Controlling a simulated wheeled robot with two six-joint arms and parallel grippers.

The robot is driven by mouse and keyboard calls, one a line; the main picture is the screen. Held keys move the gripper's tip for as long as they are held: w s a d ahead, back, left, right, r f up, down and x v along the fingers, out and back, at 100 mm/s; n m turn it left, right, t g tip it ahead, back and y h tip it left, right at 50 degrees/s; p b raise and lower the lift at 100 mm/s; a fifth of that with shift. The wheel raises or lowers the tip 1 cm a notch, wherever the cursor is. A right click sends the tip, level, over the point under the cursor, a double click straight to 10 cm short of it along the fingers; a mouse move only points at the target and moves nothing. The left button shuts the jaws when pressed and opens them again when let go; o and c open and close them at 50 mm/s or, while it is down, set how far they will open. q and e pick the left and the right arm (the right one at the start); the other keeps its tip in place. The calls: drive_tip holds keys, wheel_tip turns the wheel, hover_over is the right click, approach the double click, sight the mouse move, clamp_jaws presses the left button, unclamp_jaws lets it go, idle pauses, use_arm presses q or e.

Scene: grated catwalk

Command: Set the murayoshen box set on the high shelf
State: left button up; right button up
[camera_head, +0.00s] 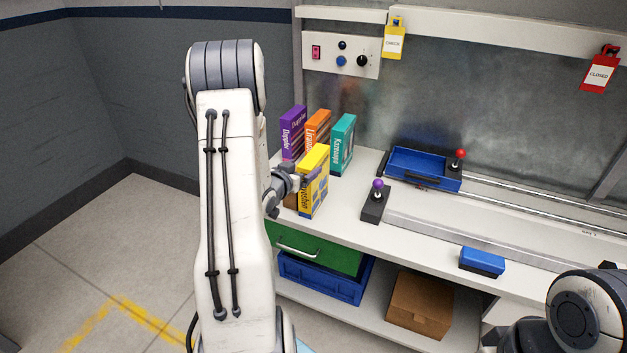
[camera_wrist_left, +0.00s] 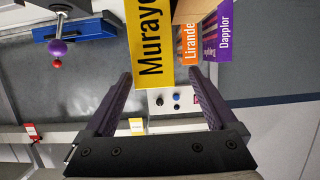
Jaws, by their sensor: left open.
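The yellow murayoshen box set (camera_head: 314,182) stands upright at the left end of the white workbench, in front of the other boxes. My left gripper (camera_head: 294,187) is at this box, with its fingers open. In the left wrist view the yellow spine (camera_wrist_left: 150,42) shows between the two dark fingers of my left gripper (camera_wrist_left: 158,75), with visible room on both sides. A white ledge (camera_head: 470,27) runs high along the back panel; I cannot tell whether it is the high shelf.
Purple (camera_head: 292,130), orange (camera_head: 317,127) and teal (camera_head: 343,145) boxes stand close behind. A purple-knobbed lever (camera_head: 375,205), blue tray (camera_head: 420,168) and blue block (camera_head: 482,262) are to the right. Check (camera_head: 393,40) and closed (camera_head: 599,73) tags hang from the ledge.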

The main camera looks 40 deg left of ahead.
sight(314, 161)
use_arm(q)
drive_tip(key=shift+w+d+f, duration=0.1)
drive_tip(key=shift+w+f, duration=0.05)
drive_tip(key=shift+w, duration=0.4)
drive_tip(key=shift+w+d+f, duration=0.1)
drive_tip(key=shift+w+f, duration=0.05)
drive_tip(key=shift+w, duration=0.35)
drive_tip(key=shift+w+a+p, duration=0.15)
drive_tip(key=shift+w+p, duration=0.15)
drive_tip(key=p+x, duration=0.1)
drive_tip(key=x, duration=0.2)
drive_tip(key=shift+w+a+f, duration=0.1)
drive_tip(key=shift+w, duration=0.2)
drive_tip(key=shift+w+a+f, duration=0.1)
drive_tip(key=shift+w+f, duration=0.05)
drive_tip(key=shift+w, duration=0.2)
clamp_jaws()
